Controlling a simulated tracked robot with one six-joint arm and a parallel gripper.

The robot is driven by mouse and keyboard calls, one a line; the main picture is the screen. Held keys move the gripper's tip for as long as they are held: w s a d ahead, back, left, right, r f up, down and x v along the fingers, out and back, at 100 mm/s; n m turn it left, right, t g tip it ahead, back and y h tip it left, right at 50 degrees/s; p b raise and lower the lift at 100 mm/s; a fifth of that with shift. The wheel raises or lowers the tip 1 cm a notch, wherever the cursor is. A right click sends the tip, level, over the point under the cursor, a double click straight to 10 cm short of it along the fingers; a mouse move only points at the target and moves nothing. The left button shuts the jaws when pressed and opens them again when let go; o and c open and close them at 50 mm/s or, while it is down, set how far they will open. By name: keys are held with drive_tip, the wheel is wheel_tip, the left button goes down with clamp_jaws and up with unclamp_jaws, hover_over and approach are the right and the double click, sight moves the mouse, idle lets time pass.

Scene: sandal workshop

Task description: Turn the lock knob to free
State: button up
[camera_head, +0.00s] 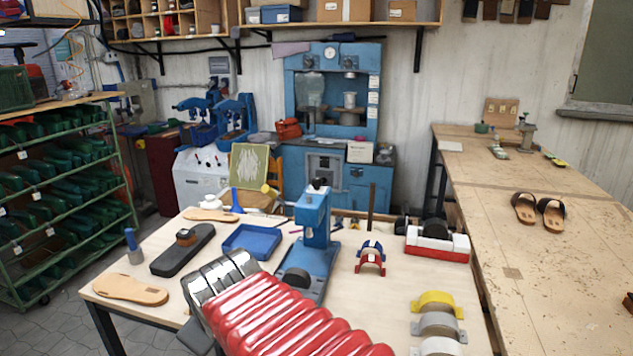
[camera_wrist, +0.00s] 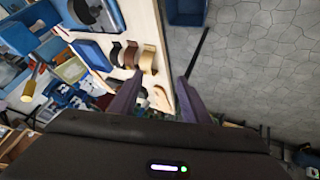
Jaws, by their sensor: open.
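A blue bench press (camera_head: 313,225) stands upright on the pale workbench (camera_head: 385,310). A small dark knob (camera_head: 318,184) sits on top of it; I cannot tell whether this is the lock knob or how it is set. A yellow ball-like end (camera_head: 265,188) shows left of the press head. My gripper (camera_wrist: 157,98) is open, with two dark purple fingers apart and nothing clearly held between them. In the head view my red-sleeved arm crosses the front of the bench and the fingers are hidden. The wrist view shows no clear knob between the fingers.
A blue tray (camera_head: 251,241), a dark sole block (camera_head: 183,250), tan insoles (camera_head: 131,290) and curved yellow and grey pieces (camera_head: 437,302) lie around the press. A red-and-white block (camera_head: 437,243) is to the right. Tiled floor (camera_wrist: 260,60) is open beyond the bench edge.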

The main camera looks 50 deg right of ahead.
drive_tip(key=w+d+r+n+t+h, duration=0.1)
drive_tip(key=d+n+h, duration=0.1)
drive_tip(key=d, duration=0.9)
drive_tip(key=w+d+r+n+h, duration=0.1)
drive_tip(key=d+n, duration=0.4)
drive_tip(key=d, duration=0.7)
drive_tip(key=w+d+r+n+t+h, duration=0.1)
drive_tip(key=w+d+n+h, duration=0.1)
drive_tip(key=d, duration=1)
drive_tip(key=shift+w+r+n+t+h, duration=0.2)
drive_tip(key=shift+r+n+t+h, duration=0.15)
drive_tip(key=shift+n+h, duration=0.45)
drive_tip(key=n+t, duration=0.4)
drive_tip(key=n, duration=0.7)
approach(320, 181)
drive_tip(key=s+f, duration=0.1)
drive_tip(key=n+t+y, duration=0.1)
drive_tip(key=n, duration=0.1)
drive_tip(key=s+n+t+y, duration=0.1)
drive_tip(key=n, duration=0.2)
drive_tip(key=s+d+n+t+y, duration=0.1)
drive_tip(key=n, duration=0.2)
drive_tip(key=shift+s, duration=0.1)
drive_tip(key=x, duration=1.3)
drive_tip(key=shift+w+d+f, duration=0.1)
drive_tip(key=shift+w+d, duration=0.05)
drive_tip(key=shift+w, duration=0.25)
